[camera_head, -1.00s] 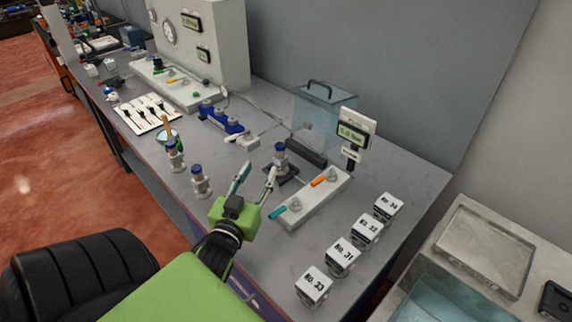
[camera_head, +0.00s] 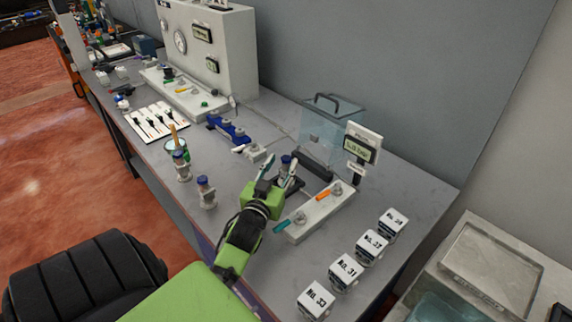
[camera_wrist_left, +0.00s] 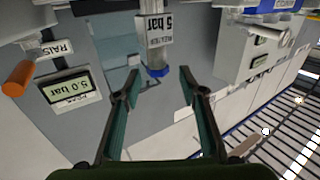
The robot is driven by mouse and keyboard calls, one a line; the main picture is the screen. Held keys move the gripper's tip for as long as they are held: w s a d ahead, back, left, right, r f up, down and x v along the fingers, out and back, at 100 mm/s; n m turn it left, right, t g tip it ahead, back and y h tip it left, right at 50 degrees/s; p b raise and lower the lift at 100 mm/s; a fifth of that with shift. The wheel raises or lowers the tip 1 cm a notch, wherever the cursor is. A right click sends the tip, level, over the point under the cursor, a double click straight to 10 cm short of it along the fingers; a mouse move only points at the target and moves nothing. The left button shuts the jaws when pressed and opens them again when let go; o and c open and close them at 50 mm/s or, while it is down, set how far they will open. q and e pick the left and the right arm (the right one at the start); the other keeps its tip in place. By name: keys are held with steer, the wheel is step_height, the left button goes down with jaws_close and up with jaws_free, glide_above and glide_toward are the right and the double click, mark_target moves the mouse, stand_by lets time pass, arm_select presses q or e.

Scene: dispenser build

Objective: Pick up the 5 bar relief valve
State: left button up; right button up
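The 5 bar relief valve (camera_head: 286,161) has a blue cap and a metal body. It stands on the dark test stand by the clear shield. In the left wrist view the valve (camera_wrist_left: 155,32) appears upside down, with a "5 bar" label, just ahead of the fingertips and near the middle of the gap. My left gripper (camera_head: 279,174) is open and empty in that view (camera_wrist_left: 159,82), its two teal-lined fingers apart. In the head view its fingers partly hide the valve's lower body. My right gripper is not in view.
Two similar blue-capped valves (camera_head: 182,168) (camera_head: 206,192) stand at the left. A white block with orange and teal levers (camera_head: 313,217) is close on the gripper's right. A display (camera_wrist_left: 69,90) reads 5.0 bar. Several numbered white boxes (camera_head: 345,272) line the right front.

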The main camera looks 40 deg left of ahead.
mark_target(285, 160)
arm_select(q)
steer(key=x, duration=0.3)
steer(key=shift+w+f+p, duration=0.1)
steer(key=shift+w+p, duration=0.3)
steer(key=shift+w, duration=0.05)
jaws_close()
